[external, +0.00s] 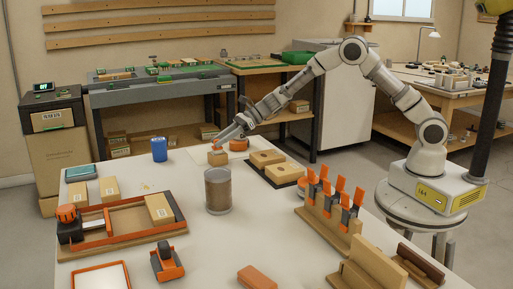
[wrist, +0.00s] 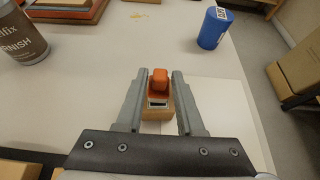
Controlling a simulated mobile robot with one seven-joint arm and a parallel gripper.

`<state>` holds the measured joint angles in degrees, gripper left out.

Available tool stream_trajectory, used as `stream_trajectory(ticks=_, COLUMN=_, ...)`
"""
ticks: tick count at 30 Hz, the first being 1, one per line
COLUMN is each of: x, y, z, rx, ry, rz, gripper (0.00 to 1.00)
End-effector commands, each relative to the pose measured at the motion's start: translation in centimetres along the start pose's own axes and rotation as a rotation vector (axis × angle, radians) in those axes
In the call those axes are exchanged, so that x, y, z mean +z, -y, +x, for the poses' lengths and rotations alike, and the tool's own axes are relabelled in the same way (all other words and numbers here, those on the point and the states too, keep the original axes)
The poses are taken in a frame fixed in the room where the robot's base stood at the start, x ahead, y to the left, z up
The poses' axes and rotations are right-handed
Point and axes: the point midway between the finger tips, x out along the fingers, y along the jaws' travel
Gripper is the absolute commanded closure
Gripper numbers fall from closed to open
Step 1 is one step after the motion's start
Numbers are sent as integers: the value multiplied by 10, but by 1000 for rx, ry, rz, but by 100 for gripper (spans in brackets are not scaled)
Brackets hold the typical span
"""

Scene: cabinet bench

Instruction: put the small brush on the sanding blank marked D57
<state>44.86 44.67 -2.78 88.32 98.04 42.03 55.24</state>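My gripper (wrist: 162,75) points down at the far left of my arm's reach, and it also shows in the external view (external: 217,147). Its fingers stand apart on either side of a small orange-topped piece (wrist: 159,80) with a dark and white band, probably the small brush. Under or behind that is a tan wooden block (wrist: 158,113), also seen in the external view (external: 218,158). I cannot tell whether the fingers press on the piece. Tan labelled blocks (external: 108,188) lie at the left of the table; I cannot read D57 on any.
A varnish can (external: 218,190) stands near the middle, and a blue cup-like container (external: 159,149) at the back. An orange-edged wooden tray (external: 128,222) fills the left. A rack of orange-handled tools (external: 330,205) stands at the right. The white tabletop (external: 225,250) is partly clear in front.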

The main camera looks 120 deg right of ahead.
Motion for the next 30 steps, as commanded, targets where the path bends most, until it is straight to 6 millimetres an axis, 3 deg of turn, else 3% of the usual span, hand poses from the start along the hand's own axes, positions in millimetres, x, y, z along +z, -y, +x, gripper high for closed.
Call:
stream_trajectory(ticks=14, x=6, y=0, z=-4, rx=0, ry=0, rz=0, gripper=50)
stream_trajectory(ticks=30, x=4, y=0, z=-108, rx=-2, ry=-1, rz=0, gripper=50)
